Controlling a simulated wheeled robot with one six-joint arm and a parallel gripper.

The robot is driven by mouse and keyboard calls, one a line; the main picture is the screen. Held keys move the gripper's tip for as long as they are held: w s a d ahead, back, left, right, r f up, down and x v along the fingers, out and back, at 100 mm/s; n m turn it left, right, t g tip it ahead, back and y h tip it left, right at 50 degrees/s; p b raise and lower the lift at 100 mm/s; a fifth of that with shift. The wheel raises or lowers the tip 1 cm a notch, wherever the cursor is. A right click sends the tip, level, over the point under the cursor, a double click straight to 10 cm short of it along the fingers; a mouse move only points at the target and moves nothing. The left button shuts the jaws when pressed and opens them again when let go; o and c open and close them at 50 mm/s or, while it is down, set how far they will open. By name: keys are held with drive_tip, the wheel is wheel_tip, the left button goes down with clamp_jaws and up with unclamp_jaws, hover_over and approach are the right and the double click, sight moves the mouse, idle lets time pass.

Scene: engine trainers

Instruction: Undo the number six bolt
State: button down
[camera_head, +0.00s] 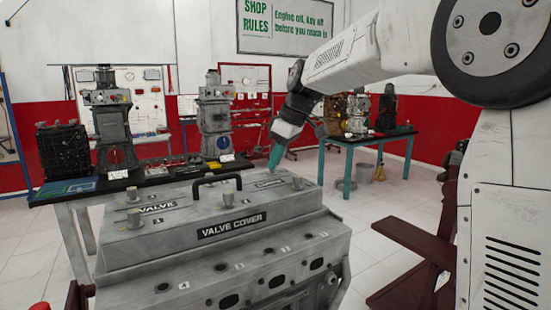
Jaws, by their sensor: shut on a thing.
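The grey valve cover (232,232) sits on the engine in front of me, with a dark handle on top. Several pale bolts stand on it, among them a left one (134,216), a middle one (228,198) and a right one (298,183). My gripper (274,163) points down at the cover's far edge, right of the handle. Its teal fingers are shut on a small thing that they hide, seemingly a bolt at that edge. I cannot read a number six there, and whether the thing is still seated in the cover cannot be told.
A bench (62,197) with engine parts stands behind the cover at left. A teal-legged table (348,143) with more parts stands at the back right. A dark red stand (418,242) is right of the engine. White tiled floor is open between them.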

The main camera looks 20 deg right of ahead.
drive_tip(key=n, duration=0.1)
drive_tip(key=n+g, duration=0.1)
drive_tip(key=n, duration=0.2)
drive_tip(key=shift+w+d+g+y, duration=0.15)
drive_tip(key=shift+w+g+y, duration=0.15)
drive_tip(key=shift+g, duration=0.1)
drive_tip(key=n+g, duration=0.1)
drive_tip(key=n, duration=0.3)
drive_tip(key=shift+w+n, duration=0.1)
drive_tip(key=shift+n, duration=0.2)
drive_tip(key=shift+g, duration=0.3)
drive_tip(key=c, duration=1.3)
unclamp_jaws()
drive_tip(key=shift+c, duration=0.2)
drive_tip(key=shift+r, duration=0.1)
drive_tip(key=v, duration=0.7)
drive_tip(key=shift+d+r, duration=0.25)
drive_tip(key=shift+r, duration=0.05)
